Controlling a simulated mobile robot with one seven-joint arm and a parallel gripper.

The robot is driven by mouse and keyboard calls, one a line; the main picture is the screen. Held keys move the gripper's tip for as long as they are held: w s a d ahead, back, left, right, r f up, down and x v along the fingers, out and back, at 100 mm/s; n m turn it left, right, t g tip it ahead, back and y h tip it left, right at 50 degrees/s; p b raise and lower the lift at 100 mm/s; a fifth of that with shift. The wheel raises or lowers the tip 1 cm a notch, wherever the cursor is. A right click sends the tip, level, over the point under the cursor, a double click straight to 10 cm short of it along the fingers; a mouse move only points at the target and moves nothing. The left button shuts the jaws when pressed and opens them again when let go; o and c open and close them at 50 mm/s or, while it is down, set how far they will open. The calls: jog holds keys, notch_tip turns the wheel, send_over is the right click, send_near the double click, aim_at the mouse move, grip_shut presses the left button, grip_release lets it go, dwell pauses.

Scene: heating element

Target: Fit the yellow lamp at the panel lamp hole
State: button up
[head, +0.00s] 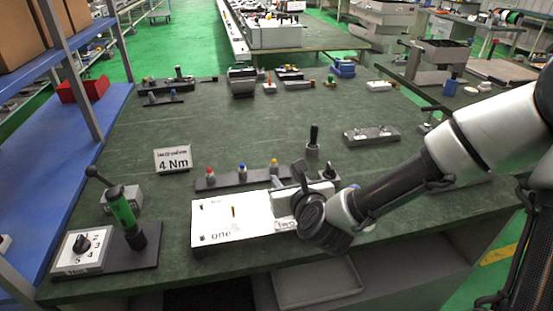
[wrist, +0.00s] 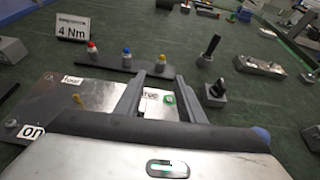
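The yellow lamp (head: 274,166) stands upright at the right end of a dark rack, beside a blue and a red lamp. In the wrist view, the yellow lamp (wrist: 161,58) shows just beyond and between my fingertips. My gripper (head: 281,186) is over the right part of the pale panel (head: 222,222), with its fingers toward the rack. In the wrist view, my gripper (wrist: 160,76) has its two fingers apart and nothing between them. A small green-rimmed spot (wrist: 168,99) shows on the panel between the fingers; I cannot tell if it is the lamp hole.
The red lamp (head: 210,174) and blue lamp (head: 242,170) stand left of the yellow one. A black-handled lever (head: 313,140) stands behind right. A "4 Nm" sign (head: 173,159) and a green-handled tool (head: 125,212) are to the left. The bench middle is clear.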

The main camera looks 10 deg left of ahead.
jog(key=b, duration=0.2)
send_near(274, 162)
jog(key=x, duration=0.3)
jog(key=shift+a, duration=0.25)
jog(key=x, duration=0.5)
jog(key=shift+w+d+f, duration=0.1)
jog(key=shift+w+f, duration=0.05)
jog(key=shift+w, duration=0.25)
grip_shut()
